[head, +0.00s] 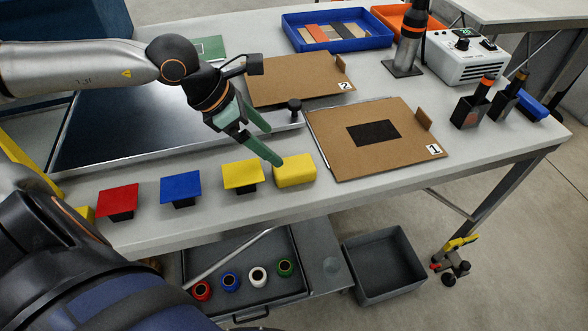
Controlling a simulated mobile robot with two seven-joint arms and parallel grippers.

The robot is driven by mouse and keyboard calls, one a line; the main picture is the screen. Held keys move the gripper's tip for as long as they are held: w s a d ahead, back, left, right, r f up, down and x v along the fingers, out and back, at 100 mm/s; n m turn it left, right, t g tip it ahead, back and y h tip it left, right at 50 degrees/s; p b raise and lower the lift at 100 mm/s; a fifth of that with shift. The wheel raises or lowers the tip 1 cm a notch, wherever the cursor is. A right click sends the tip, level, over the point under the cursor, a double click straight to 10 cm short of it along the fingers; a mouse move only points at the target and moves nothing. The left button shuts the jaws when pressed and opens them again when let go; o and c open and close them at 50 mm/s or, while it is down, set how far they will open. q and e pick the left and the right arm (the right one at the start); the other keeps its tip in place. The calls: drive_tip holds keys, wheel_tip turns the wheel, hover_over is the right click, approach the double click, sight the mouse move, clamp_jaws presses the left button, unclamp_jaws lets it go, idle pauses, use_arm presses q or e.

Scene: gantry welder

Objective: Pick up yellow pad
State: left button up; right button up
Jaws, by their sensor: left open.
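A yellow pad (243,177) sits flat on a small black block near the table's front edge, in a row with a red pad (118,202) and a blue pad (180,188). A thicker, soft-looking yellow block (295,170) lies just right of it on the table. My left gripper (269,143) is open and empty. Its green fingers point down to the right, above and behind the two yellow things. The nearer fingertip overlaps the thick yellow block's upper left corner in the picture; I cannot tell whether it touches. My right gripper is not in view.
Brown boards marked 1 (400,158) and 2 (275,93) lie behind and to the right. A dark metal sheet (130,125) with a black knob (295,105) lies to the left. A blue tray (372,40) and a white control box (466,62) stand at the back.

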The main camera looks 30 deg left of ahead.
sight(293, 165)
use_arm(q)
drive_tip(key=shift+p+x, duration=0.4)
drive_tip(key=shift+x, duration=1.9)
drive_tip(key=shift+w+d+f+p, duration=0.15)
drive_tip(key=shift+d+f+p, duration=0.1)
drive_tip(key=shift+f+p, duration=0.15)
drive_tip(key=shift+s+p+x, duration=0.1)
drive_tip(key=shift+p+x, duration=0.1)
drive_tip(key=shift+x, duration=0.9)
drive_tip(key=shift+s+p+x, duration=0.15)
drive_tip(key=shift+p+x, duration=0.05)
drive_tip(key=shift+x, duration=0.85)
drive_tip(key=shift+d+f, duration=0.1)
drive_tip(key=shift+c, duration=0.2)
